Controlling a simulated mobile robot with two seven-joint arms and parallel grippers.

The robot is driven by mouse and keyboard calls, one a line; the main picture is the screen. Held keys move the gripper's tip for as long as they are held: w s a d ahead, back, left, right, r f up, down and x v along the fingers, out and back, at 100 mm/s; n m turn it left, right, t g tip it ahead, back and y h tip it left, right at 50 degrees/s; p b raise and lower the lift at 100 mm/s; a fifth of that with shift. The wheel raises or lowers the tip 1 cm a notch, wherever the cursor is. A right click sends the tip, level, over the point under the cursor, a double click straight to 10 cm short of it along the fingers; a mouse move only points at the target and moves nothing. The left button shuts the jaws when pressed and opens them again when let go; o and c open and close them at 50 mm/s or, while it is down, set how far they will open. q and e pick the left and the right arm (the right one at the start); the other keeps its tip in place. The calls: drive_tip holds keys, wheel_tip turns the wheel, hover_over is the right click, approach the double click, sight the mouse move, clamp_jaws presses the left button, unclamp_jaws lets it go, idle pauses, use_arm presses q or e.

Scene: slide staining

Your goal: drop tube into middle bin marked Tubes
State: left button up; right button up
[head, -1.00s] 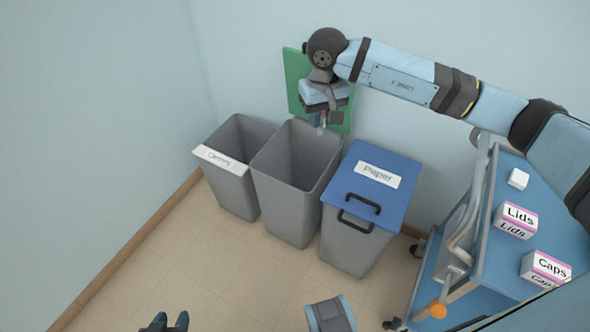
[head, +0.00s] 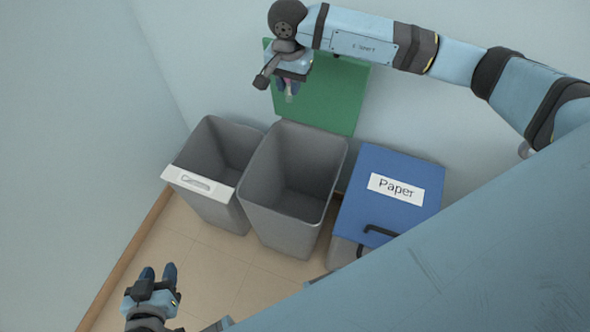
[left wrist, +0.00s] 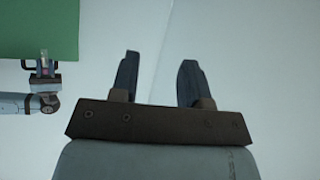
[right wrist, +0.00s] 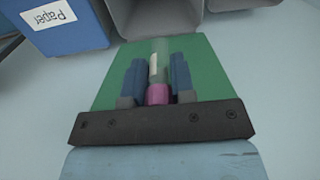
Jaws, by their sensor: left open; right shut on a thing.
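A clear tube with a pink cap and a pale label (right wrist: 158,72) is between the fingers of my right gripper (right wrist: 158,80). In the head view my right gripper (head: 289,88) is shut on the tube, above and behind the middle bin's back edge, in front of the green lid. The middle bin (head: 277,220) is grey and open, and its inside looks empty. The Tubes marking cannot be seen. The bin also shows at the top of the right wrist view (right wrist: 157,18). My left gripper (head: 158,276) is open and empty, low at the left, apart from the bins.
The raised green lid (head: 335,100) stands against the wall behind the middle bin. A grey open bin (head: 215,205) with a white label stands at left. A bin with a blue lid (head: 400,205) marked Paper stands at right. A large blue surface covers the lower right.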

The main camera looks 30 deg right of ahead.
use_arm(q)
drive_tip(key=w+d+r+t+h+b, duration=0.2)
drive_tip(key=d+r+t+h+b, duration=0.3)
drive_tip(key=b, duration=1.1)
drive_tip(key=shift+d+r+m+t, duration=0.35)
drive_tip(key=shift+r+t, duration=0.35)
drive_tip(key=shift+r, duration=0.7)
use_arm(e)
drive_tip(key=s+f+m, duration=0.2)
drive_tip(key=f+m, duration=1)
drive_tip(key=f, duration=0.3)
drive_tip(key=s+d+f+m, duration=0.1)
drive_tip(key=s+f+m, duration=0.1)
drive_tip(key=f+m, duration=0.9)
drive_tip(key=shift+d+f+m, duration=0.25)
drive_tip(key=shift+f+m, duration=0.15)
drive_tip(key=shift+f, duration=2.15)
drive_tip(key=shift+s, duration=0.1)
drive_tip(key=o, duration=1)
drive_tip(key=shift+c, duration=0.2)
